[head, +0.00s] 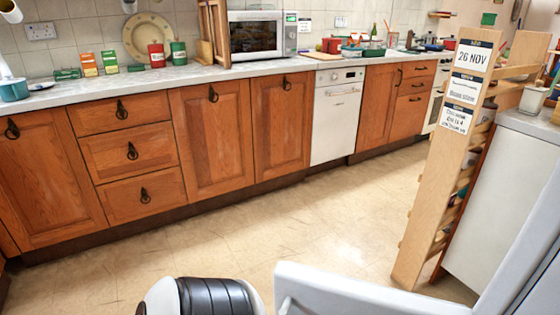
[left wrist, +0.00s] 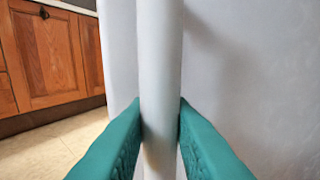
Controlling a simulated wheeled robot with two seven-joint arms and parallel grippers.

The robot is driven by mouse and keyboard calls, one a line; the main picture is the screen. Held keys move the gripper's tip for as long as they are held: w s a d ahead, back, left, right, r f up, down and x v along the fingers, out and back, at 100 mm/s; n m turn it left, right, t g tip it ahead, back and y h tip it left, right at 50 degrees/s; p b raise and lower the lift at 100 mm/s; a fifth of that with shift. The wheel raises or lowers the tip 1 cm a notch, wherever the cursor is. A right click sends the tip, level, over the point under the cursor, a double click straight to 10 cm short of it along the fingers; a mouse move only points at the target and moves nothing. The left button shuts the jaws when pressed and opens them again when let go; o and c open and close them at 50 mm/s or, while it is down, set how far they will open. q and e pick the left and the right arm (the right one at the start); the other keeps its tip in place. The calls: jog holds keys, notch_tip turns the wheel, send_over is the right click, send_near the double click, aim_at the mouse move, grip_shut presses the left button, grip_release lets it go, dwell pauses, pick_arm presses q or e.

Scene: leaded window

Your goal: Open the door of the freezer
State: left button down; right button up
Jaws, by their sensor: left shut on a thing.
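The white freezer shows only in part at the bottom right of the head view, where the top of its door (head: 375,298) is visible. A slim handle (head: 285,305) shows at the door's left end. In the left wrist view the handle (left wrist: 160,45) is a smooth white upright bar in front of the pale door face (left wrist: 250,60). My left gripper (left wrist: 160,118) has its green fingers on either side of this bar and is shut on it. In the head view its fingers are hidden. How far the door stands open I cannot tell. My right gripper is not in view.
A tall wooden rack (head: 440,170) with date signs stands at the right beside a white cabinet (head: 500,195). Wooden cupboards (head: 215,130) and a white dishwasher (head: 338,115) line the far wall. The tiled floor (head: 270,225) between is clear.

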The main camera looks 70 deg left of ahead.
pick_arm(q)
jog(key=shift+s+d, duration=0.2)
jog(key=shift+d, duration=0.25)
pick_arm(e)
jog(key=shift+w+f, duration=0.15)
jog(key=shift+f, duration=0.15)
pick_arm(q)
jog(key=c, duration=1.3)
grip_release()
jog(key=shift+c, duration=0.2)
